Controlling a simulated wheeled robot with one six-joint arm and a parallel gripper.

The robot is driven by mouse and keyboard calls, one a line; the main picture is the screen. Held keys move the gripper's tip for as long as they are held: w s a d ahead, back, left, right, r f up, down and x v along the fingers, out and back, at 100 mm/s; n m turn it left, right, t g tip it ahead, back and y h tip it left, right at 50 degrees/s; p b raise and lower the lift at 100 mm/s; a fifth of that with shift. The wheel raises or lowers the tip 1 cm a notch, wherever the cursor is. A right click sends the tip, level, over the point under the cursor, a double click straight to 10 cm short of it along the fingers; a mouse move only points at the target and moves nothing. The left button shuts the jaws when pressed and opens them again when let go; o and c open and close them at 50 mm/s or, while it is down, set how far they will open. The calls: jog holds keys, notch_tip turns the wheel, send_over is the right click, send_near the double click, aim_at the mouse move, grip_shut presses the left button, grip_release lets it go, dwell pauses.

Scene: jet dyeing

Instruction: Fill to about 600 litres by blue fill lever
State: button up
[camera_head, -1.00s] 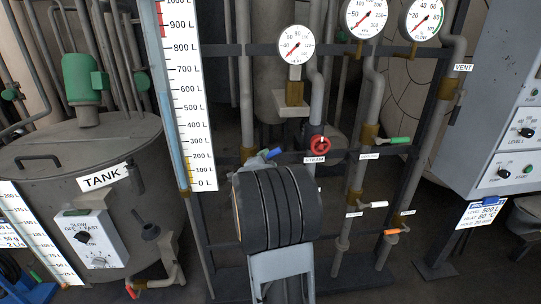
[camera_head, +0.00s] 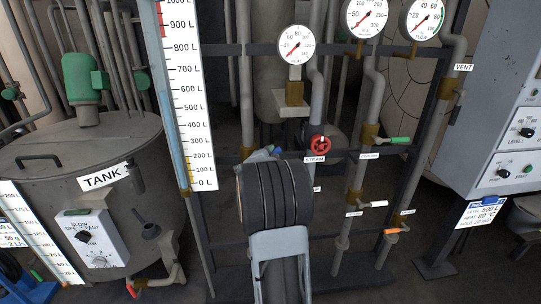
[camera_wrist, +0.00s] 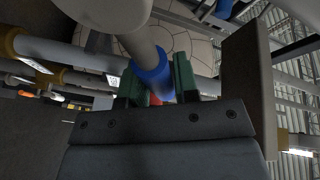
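In the wrist view a blue cylindrical grip (camera_wrist: 153,80) lies between the two green-tipped fingers of my gripper (camera_wrist: 155,82). Whether both fingers press on it is unclear. In the head view my gripper's fingers are hidden behind my wrist. A tall white litre scale (camera_head: 189,100) stands on the left, marked from 0 to 1000 L, with a narrow bluish tube (camera_head: 170,100) along its left side; its exact level is hard to read.
Green (camera_head: 400,140), white (camera_head: 376,204) and orange (camera_head: 392,231) levers sit on pipes to the right. Round dials (camera_head: 296,44) hang above. A tank (camera_head: 70,160) stands left. A grey control cabinet (camera_head: 490,120) stands right, with a tag (camera_head: 475,213) reading level 500 L.

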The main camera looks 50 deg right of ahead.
grip_shut()
jog(key=f+m+b, duration=0.1)
jog(key=b, duration=0.1)
jog(key=f+m+y+b, duration=0.1)
jog(key=m+b, duration=0.1)
jog(key=f+m+y+b, duration=0.1)
jog(key=f+b, duration=0.1)
jog(key=shift+s+d+m, duration=0.3)
jog(key=shift+d, duration=0.05)
jog(key=shift+o, duration=2.2)
grip_release()
